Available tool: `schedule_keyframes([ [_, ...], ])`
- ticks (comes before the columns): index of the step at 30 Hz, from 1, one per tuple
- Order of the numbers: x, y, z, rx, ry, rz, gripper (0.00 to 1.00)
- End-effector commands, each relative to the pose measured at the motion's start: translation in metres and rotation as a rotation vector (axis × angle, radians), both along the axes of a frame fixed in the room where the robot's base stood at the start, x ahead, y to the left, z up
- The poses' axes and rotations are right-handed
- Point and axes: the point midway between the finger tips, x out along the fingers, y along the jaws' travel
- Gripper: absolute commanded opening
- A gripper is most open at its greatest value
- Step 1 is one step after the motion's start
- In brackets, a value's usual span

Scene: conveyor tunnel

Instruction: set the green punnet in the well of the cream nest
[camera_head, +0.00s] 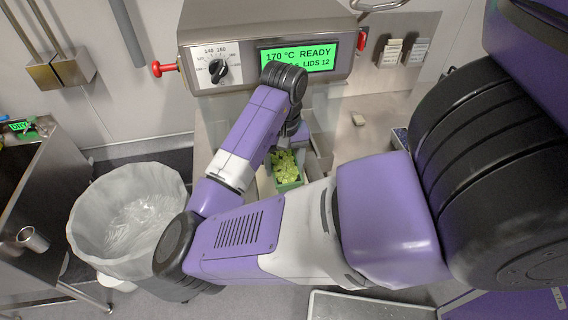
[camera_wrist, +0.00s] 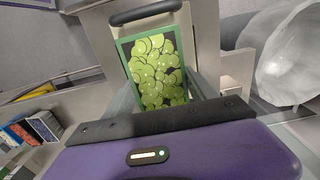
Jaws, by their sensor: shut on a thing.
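The green punnet (camera_head: 288,170) is a rectangular tub full of pale green round slices. In the wrist view it (camera_wrist: 122,52) shows from above with its green rim, in front of my gripper. My gripper (camera_head: 283,148) is shut on the punnet; its grey fingers show at the near end in the wrist view. The punnet looks level over a pale surface in front of the machine. I cannot make out the cream nest or its well for certain; my arm and the punnet hide much of that area.
The sealing machine (camera_head: 195,65) stands at the back with its screen (camera_head: 298,57) reading 170 °C READY. A lined waste bin (camera_head: 125,205) stands left of my arm. A steel bench (camera_head: 45,185) is at far left.

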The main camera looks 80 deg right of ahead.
Motion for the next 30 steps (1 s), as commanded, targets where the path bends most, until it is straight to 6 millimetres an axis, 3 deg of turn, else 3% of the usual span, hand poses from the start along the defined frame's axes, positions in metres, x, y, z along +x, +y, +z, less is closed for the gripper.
schedule_keyframes([
  [17,-0.001,0.002,-0.005,0.000,0.000,0.000,0.00],
  [30,-0.001,0.002,-0.032,0.000,0.001,0.001,0.00],
])
